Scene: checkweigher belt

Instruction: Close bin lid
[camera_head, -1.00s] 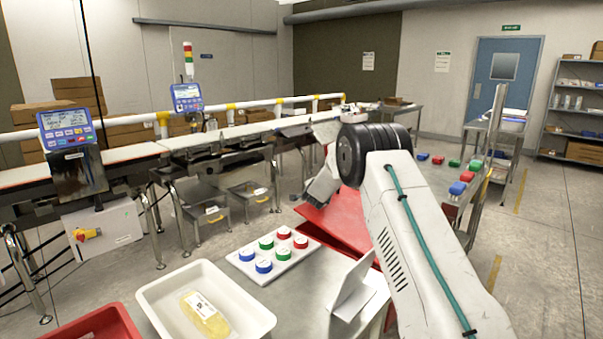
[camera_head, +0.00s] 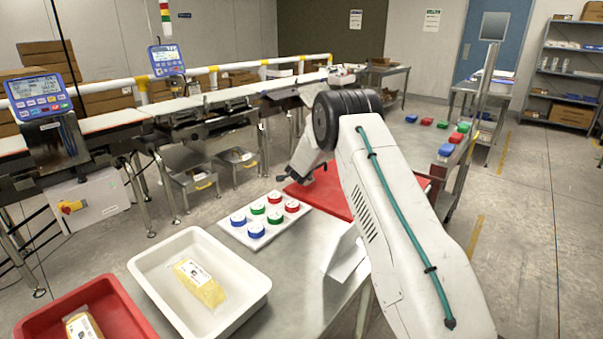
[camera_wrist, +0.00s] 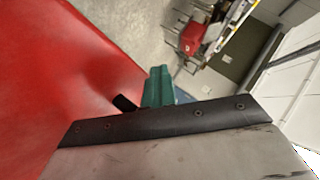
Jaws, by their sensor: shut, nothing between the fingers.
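The bin's red lid (camera_head: 327,197) lies close to flat beyond the steel table, right of the button tray, partly hidden by my arm. Its red surface also fills the left of the wrist view (camera_wrist: 60,75). The bin body under it cannot be made out. My gripper (camera_wrist: 158,75) shows in the wrist view as green fingers, shut and empty, beside the red surface. Whether they touch it I cannot tell. In the head view my wrist is over the lid's far left edge, and the fingers are mostly hidden.
A white tray (camera_head: 150,268) with a yellow pack and a red tray (camera_head: 40,325) stand on the steel table (camera_head: 290,295). A white board (camera_head: 262,238) holds red, green and blue caps. A white angled sheet (camera_head: 343,252) stands near my arm. The conveyor (camera_head: 190,105) runs behind.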

